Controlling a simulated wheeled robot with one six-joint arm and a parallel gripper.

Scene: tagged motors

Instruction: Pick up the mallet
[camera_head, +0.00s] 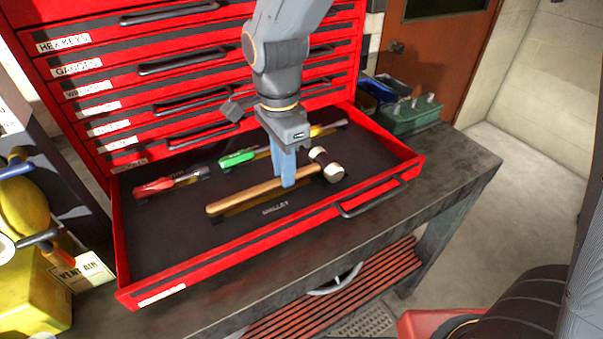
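The mallet has a long wooden handle (243,196) and a dark head with pale faces (327,165). It lies across the front part of the open red drawer (230,262), head to the right, above the drawer label for the mallet. A yellow strip of its recess shows just below the handle, so the mallet looks slightly raised from it. My gripper (288,180) points down with its blue fingers at the handle, close to the head. It appears shut on the handle; the far finger is mostly hidden.
A red-handled tool (160,186), a green-handled tool (238,157) and a yellow tool (328,129) lie behind the mallet. The closed drawers of the red cabinet (90,62) rise at the back. A green box (411,117) stands to the right on the bench (462,160).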

